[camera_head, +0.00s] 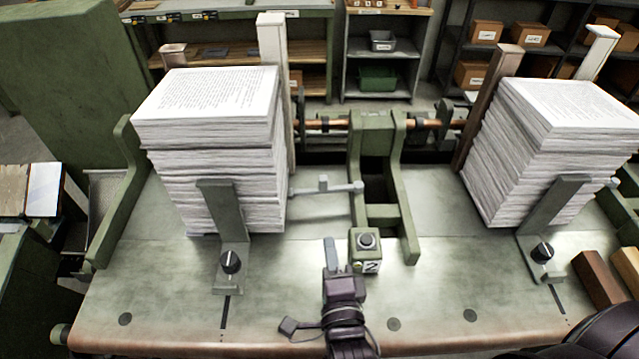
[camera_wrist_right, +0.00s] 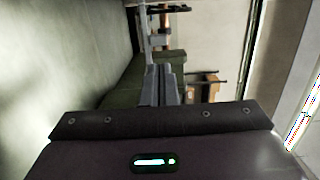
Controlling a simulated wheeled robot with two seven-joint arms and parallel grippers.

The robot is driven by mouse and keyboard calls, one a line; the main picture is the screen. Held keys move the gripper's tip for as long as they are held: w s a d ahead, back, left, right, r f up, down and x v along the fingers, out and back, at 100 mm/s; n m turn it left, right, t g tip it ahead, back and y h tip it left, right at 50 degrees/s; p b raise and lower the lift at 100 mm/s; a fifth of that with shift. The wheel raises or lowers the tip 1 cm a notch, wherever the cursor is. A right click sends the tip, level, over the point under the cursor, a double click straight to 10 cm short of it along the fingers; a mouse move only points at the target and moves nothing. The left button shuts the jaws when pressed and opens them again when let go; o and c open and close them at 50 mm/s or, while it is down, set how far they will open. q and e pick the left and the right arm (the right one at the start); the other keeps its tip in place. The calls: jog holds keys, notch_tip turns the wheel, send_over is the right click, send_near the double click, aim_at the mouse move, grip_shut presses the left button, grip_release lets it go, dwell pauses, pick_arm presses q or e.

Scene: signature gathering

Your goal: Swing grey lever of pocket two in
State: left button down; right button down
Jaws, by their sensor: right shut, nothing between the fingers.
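The grey lever (camera_head: 325,187) is a thin bar with a small upright knob. It reaches left from beside the green central frame (camera_head: 408,215) to the right side of the left paper stack (camera_head: 215,150); I cannot tell whether its end touches the paper. My right gripper (camera_head: 330,247) is shut and empty, just left of this box and nearer than the lever. Its closed fingers (camera_wrist_right: 163,84) show in the right wrist view. My left gripper is not in view.
A second paper stack (camera_head: 560,135) stands at the right. Grey upright brackets with black knobs (camera_head: 231,262) stand before both stacks. A copper-coloured rod (camera_head: 330,124) crosses behind the frame. The front of the green bench (camera_head: 165,290) is mostly clear. Wooden blocks (camera_head: 600,275) lie at far right.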

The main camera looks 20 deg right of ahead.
jog(key=shift+w+r+p, duration=0.35)
jog(key=shift+w, duration=0.1)
jog(key=p, duration=0.5)
send_near(326, 186)
jog(key=w, duration=0.3)
jog(key=w+r, duration=0.1)
jog(key=w, duration=0.1)
jog(key=shift+w+a, duration=0.1)
jog(key=shift+a, duration=0.1)
jog(key=shift+w+d+f, duration=0.1)
jog(key=shift+w+f, duration=0.1)
jog(key=shift+w, duration=0.4)
jog(key=shift+w+f, duration=0.1)
jog(key=shift+w, duration=0.2)
